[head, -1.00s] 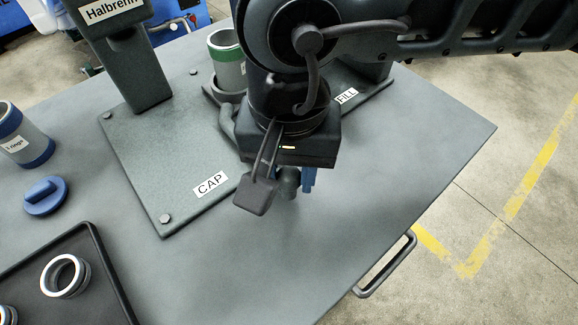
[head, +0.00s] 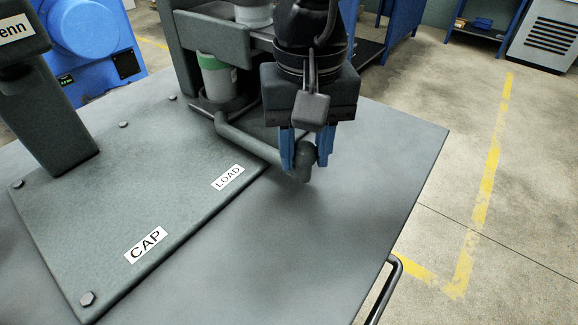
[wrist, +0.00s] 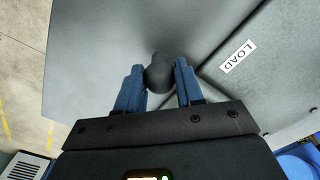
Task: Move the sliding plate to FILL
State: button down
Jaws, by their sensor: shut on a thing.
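The sliding plate (head: 202,106) is a dark holder with a grey cup (head: 217,80) with a green band standing upright in it. The cup is under a dark overhanging housing (head: 212,44) at the back. A dark bent handle (head: 248,143) runs from the plate toward the front right and ends in a round knob. The blue fingers of my gripper (head: 304,158) are shut around the knob; the wrist view shows the knob (wrist: 158,74) between them. The LOAD label (head: 227,177) and CAP label (head: 146,245) are uncovered. The FILL label is not visible.
The base plate (head: 110,180) carries bolts and a dark column (head: 52,125) at left. The table (head: 330,220) is clear at front and right. A rail (head: 386,290) is fixed at its right edge. A blue machine (head: 92,42) stands behind.

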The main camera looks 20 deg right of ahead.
jog(key=c, duration=0.7)
grip_release()
jog(key=shift+r, duration=0.1)
jog(key=shift+r+p, duration=0.3)
jog(key=shift+r, duration=3.5)
